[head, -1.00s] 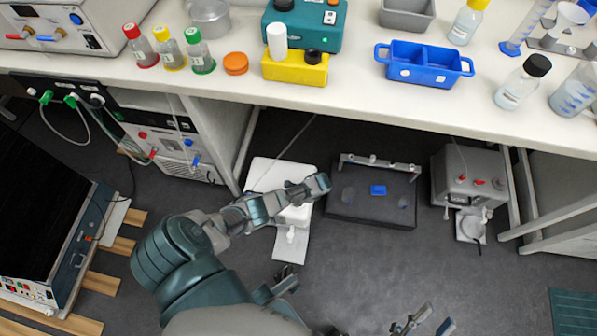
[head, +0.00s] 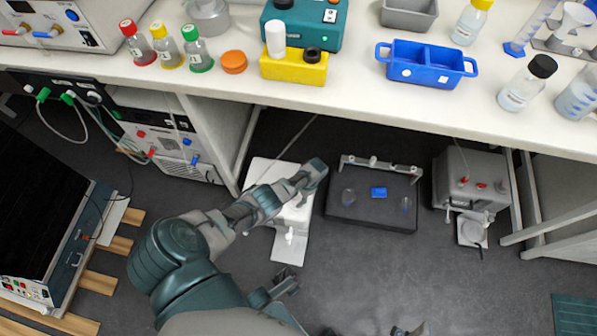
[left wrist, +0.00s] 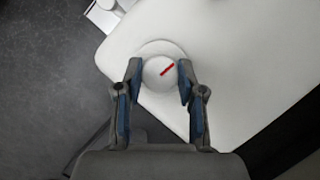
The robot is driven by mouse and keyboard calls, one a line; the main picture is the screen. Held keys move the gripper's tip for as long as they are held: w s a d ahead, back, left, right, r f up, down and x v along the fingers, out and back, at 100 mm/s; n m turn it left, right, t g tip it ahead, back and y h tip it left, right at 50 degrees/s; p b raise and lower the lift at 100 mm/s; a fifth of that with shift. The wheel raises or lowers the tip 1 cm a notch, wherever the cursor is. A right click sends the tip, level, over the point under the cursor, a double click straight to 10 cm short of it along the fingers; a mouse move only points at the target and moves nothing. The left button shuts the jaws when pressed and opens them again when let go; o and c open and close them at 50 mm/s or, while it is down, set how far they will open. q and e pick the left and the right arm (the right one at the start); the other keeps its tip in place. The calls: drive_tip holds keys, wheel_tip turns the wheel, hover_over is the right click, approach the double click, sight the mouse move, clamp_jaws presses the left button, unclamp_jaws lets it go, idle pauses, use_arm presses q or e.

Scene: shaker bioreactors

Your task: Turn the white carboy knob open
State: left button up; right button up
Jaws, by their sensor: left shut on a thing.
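The white carboy (head: 263,172) stands on the floor under the bench, partly covered by my left arm in the head view. In the left wrist view its white top (left wrist: 235,60) fills much of the picture. The round white knob (left wrist: 152,73) has a red mark slanting up to the right. My left gripper (left wrist: 159,68) has one finger on each side of the knob and is shut on it. In the head view the left gripper (head: 302,188) is over the carboy and the knob is hidden. My right gripper (head: 410,330) barely shows at the bottom edge.
A black platform (head: 372,213) with a small blue piece sits right of the carboy. A grey device (head: 470,180) stands farther right. The bench (head: 400,107) overhangs behind, with bottles and trays on it. The dark floor in front is clear.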

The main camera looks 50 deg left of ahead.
use_arm(q)
drive_tip(key=shift+w+d+n, duration=0.1)
drive_tip(key=shift+d+n, duration=0.05)
drive_tip(key=shift+n, duration=0.25)
drive_tip(key=o, duration=1.1)
drive_tip(key=shift+f, duration=0.1)
drive_tip(key=shift+r, duration=0.2)
drive_tip(key=v, duration=1.1)
drive_tip(key=shift+w+a+r, duration=0.15)
drive_tip(key=shift+a+r, duration=0.1)
